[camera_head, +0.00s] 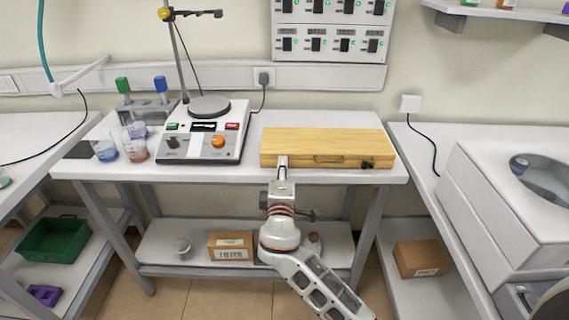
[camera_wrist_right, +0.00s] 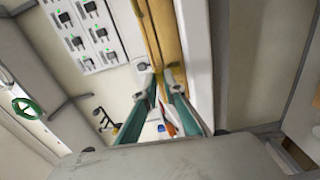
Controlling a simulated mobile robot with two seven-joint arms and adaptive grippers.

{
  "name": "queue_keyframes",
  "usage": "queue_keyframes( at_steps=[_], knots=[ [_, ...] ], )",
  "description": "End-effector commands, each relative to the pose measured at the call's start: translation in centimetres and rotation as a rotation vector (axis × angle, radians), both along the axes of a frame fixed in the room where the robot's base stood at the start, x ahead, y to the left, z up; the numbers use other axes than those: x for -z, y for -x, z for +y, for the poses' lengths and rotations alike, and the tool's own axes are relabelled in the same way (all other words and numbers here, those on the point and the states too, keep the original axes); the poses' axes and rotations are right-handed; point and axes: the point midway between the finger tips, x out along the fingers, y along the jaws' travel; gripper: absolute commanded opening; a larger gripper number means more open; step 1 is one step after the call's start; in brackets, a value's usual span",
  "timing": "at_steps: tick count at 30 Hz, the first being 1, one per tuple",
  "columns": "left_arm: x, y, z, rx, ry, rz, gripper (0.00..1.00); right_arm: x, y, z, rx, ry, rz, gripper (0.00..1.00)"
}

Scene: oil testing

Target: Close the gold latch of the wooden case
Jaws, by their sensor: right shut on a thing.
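The closed wooden case (camera_head: 330,137) lies flat on the white table, its front facing me. A handle shows at the middle of its front, and a dark latch (camera_head: 367,164) sits near the right end. My right gripper (camera_head: 282,163) is at the left part of the case front, shut on the gold latch there. Its fingertips hide that latch, so its position cannot be made out. In the right wrist view the gripper's fingers (camera_wrist_right: 159,77) meet the edge of the case (camera_wrist_right: 163,25). My left gripper is not in view.
A hot plate (camera_head: 208,140) with a stand is left of the case. Beakers (camera_head: 134,150) stand further left on the table (camera_head: 90,168). A large white machine (camera_head: 495,200) stands at the right.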

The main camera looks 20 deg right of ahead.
Motion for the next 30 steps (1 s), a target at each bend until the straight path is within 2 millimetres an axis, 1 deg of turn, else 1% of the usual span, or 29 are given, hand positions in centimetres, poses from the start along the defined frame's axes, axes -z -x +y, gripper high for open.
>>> queue_keyframes(
  at_steps=[1, 6, 20, 21, 23, 30],
  knots=[
    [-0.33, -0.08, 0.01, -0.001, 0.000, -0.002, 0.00, -0.04, 0.01, 0.08, 0.000, 0.016, 0.006, 0.00],
    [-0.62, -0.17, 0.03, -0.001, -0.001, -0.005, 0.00, 0.00, -0.02, 0.19, 0.000, 0.054, 0.016, 0.00],
    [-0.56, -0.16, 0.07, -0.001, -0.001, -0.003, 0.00, 0.08, -0.04, 0.24, -0.001, 0.067, 0.020, 0.00],
    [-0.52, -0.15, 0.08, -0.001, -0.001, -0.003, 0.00, 0.09, -0.04, 0.25, -0.001, 0.067, 0.020, 0.12],
    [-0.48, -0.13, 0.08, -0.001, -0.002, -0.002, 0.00, 0.08, -0.04, 0.24, -0.001, 0.066, 0.020, 0.26],
    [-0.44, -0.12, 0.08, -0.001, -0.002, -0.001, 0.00, 0.05, -0.05, 0.23, 0.000, 0.065, 0.019, 0.26]
  ],
)
